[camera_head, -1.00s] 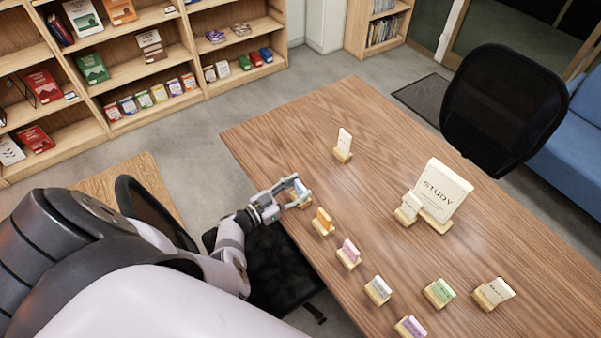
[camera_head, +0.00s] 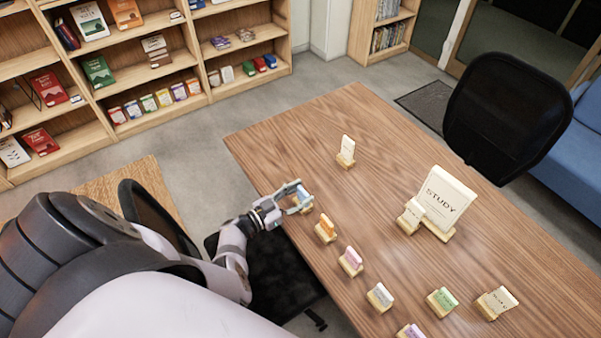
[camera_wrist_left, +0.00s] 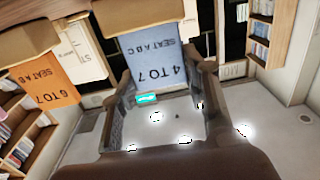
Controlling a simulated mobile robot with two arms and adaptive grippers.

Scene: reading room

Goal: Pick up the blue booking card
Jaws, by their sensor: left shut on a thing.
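The blue booking card (camera_head: 302,191) is at the left edge of the wooden table in the head view. It also fills the middle of the left wrist view (camera_wrist_left: 157,58), upside down, with "4 TO 7" and "SEAT" lettering. My left gripper (camera_head: 297,198) is shut on it, with one finger on each side of the card in the left wrist view (camera_wrist_left: 167,75). The card's wooden stand (camera_wrist_left: 150,16) is at the card's far end. I cannot tell whether card and stand are clear of the table. My right gripper is not in view.
An orange card (camera_head: 326,225) stands close by, then a pink card (camera_head: 351,258) and several others along the table (camera_head: 400,130). A large "STUDY" sign (camera_head: 446,198) stands at the right. A black chair (camera_head: 505,115) is beyond the table.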

